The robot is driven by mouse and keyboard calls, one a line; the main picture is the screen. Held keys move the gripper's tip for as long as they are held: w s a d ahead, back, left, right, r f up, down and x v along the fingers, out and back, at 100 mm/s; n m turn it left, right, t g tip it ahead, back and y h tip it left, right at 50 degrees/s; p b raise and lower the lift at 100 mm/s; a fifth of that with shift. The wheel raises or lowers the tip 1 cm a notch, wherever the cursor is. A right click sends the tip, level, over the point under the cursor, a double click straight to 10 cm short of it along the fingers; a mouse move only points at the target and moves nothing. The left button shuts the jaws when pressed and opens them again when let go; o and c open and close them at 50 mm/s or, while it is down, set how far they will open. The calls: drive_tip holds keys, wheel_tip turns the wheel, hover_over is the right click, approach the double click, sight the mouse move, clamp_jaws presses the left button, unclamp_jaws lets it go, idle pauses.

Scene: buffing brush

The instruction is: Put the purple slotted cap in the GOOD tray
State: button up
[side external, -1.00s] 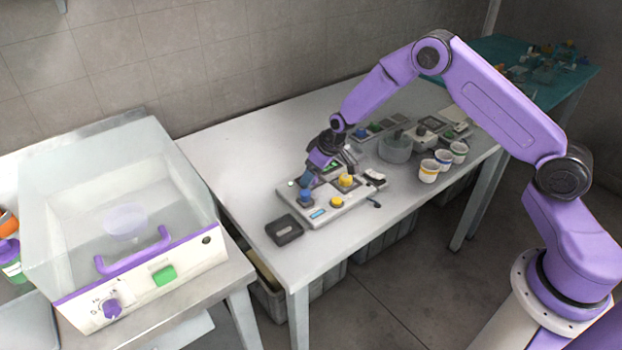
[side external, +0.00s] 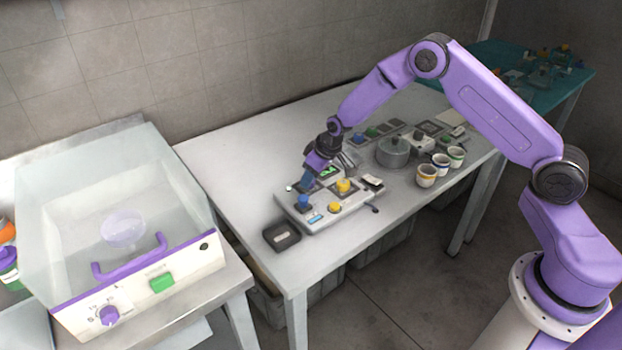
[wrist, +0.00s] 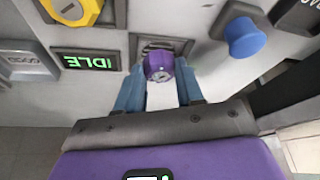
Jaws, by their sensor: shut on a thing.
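The purple slotted cap (wrist: 158,66) is between the blue fingertips of my gripper (wrist: 159,88) in the wrist view, and they are shut on it. It is at a dark recessed fixture (wrist: 168,43) on the pale machine; I cannot tell whether it still touches it. In the side view my gripper (side external: 306,182) points down over the machine (side external: 322,218), and the cap is too small to make out. A small dark tray (side external: 282,236) lies at the machine's front left. No GOOD label is readable.
A screen (wrist: 86,62) reads IDLE. A grey round pot (side external: 394,152) and striped cups (side external: 427,175) stand to the right. The table's left part (side external: 225,165) is clear.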

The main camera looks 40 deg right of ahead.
wheel_tip(320, 180, up, 2)
drive_tip(key=shift+r, duration=0.2)
drive_tip(key=s+d+r, duration=0.1)
drive_tip(key=s+r, duration=0.9)
drive_tip(key=s, duration=0.4)
drive_tip(key=w+d+f+m+h, duration=0.1)
drive_tip(key=w+d+m, duration=0.1)
drive_tip(key=d, duration=0.5)
drive_tip(key=w+d+f+m+h, duration=0.1)
drive_tip(key=w+d+m, duration=0.15)
drive_tip(key=d, duration=0.45)
hover_over(348, 162)
drive_tip(key=s, duration=0.1)
wheel_tip(348, 162, down, 8)
drive_tip(key=shift+a+f, duration=0.1)
drive_tip(key=shift+f, duration=0.05)
drive_tip(key=shift+w+f, duration=0.5)
drive_tip(key=shift+f, duration=0.05)
drive_tip(key=shift+w+f, duration=0.1)
drive_tip(key=shift+f, duration=1.5)
drive_tip(key=shift+f, duration=0.1)
